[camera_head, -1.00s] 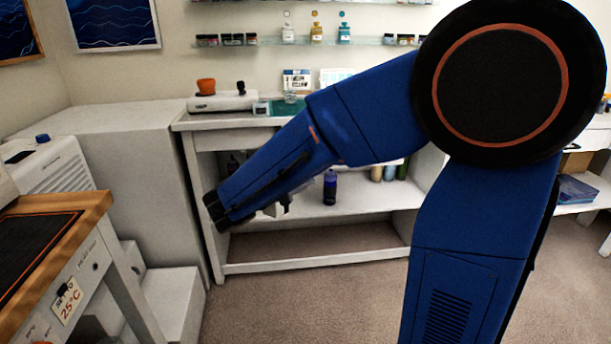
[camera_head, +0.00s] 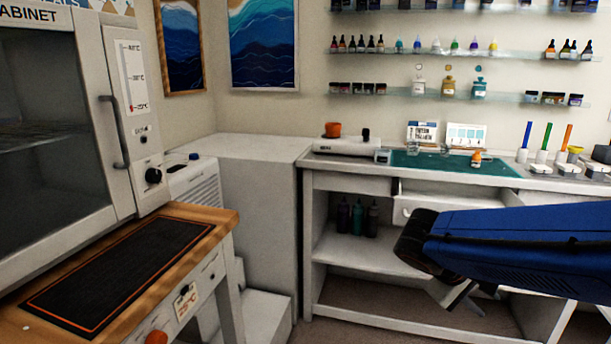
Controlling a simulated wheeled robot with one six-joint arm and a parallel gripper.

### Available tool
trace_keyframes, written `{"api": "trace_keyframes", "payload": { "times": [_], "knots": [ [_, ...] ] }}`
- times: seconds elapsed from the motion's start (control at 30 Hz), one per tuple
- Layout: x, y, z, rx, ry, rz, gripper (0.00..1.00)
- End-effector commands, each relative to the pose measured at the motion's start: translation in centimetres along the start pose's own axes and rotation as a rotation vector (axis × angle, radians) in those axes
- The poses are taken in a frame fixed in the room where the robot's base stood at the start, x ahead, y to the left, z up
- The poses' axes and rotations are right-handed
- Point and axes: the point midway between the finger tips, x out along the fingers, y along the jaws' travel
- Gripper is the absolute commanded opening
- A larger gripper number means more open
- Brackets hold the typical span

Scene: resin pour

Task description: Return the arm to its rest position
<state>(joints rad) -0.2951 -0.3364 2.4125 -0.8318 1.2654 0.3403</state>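My blue arm (camera_head: 530,240) reaches in from the right edge at the lower right, lying nearly level in front of the white workbench. Its dark wrist end (camera_head: 415,240) points left. My gripper (camera_head: 457,297) shows only in part below the wrist, as small light-grey pieces. The fingers are not clear enough to tell whether they are open or shut, and I see nothing held there. The rest of the arm is outside the view.
At left are a cabinet (camera_head: 50,110) and a wooden-topped table (camera_head: 222,219).

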Motion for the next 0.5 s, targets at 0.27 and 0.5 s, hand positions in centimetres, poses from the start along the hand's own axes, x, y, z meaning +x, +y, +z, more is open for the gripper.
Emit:
{"api": "trace_keyframes", "payload": {
  "times": [0.27,0.5],
  "knots": [
    [-0.8,-4.4,5.6,0.162,0.069,-0.329,0.28],
    [-3.5,-7.8,7.7,0.316,0.197,-0.564,0.28]
  ]
}}
